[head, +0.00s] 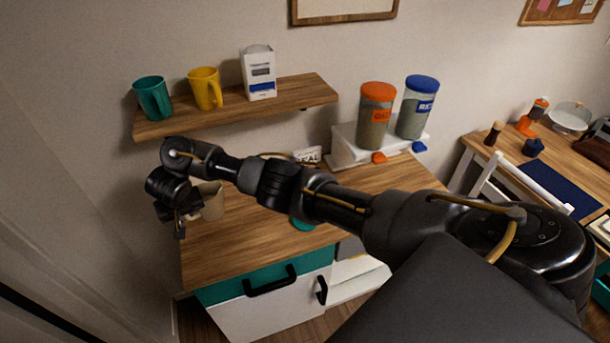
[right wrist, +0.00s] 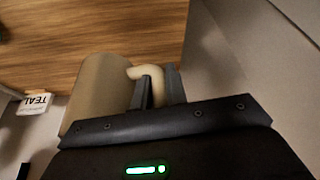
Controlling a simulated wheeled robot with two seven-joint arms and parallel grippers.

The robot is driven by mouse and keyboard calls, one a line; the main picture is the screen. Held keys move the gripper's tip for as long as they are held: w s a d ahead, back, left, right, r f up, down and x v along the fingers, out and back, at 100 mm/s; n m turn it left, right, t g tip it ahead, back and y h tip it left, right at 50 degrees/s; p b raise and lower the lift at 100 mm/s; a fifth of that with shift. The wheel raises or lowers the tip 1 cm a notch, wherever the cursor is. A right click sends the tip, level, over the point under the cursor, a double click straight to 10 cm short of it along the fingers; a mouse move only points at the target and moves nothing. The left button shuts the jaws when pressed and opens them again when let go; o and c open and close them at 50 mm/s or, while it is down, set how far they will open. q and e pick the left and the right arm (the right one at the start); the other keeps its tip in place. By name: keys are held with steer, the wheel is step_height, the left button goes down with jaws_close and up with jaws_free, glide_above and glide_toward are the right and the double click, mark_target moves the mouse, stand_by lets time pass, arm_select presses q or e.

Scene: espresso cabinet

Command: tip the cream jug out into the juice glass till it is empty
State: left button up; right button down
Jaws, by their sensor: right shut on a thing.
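My right gripper (head: 190,211) is shut on the handle of a beige jug, the cream jug (head: 213,202), over the left end of the wooden cabinet top. In the right wrist view the jug (right wrist: 98,88) stands left of the fingers (right wrist: 160,92), with its curved handle between them. The jug's inside is not visible, so I cannot tell its contents. I cannot make out a juice glass in either view. A small teal item (head: 303,226) shows partly below my right arm, mostly hidden. My left gripper is not in view.
A wall shelf (head: 230,108) above holds a teal mug (head: 152,98), a yellow mug (head: 205,88) and a white carton (head: 258,73). Orange-lidded (head: 376,115) and blue-lidded (head: 417,107) canisters stand on a white riser behind my arm. The cabinet top's front left is clear.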

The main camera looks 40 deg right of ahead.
steer(key=s+d+f+m+g+h+p, duration=0.1)
steer(key=d+f+m, duration=0.5)
steer(key=d, duration=0.7)
steer(key=shift+s+f+h, duration=0.45)
steer(key=shift+f+h, duration=0.15)
steer(key=shift+d, duration=0.1)
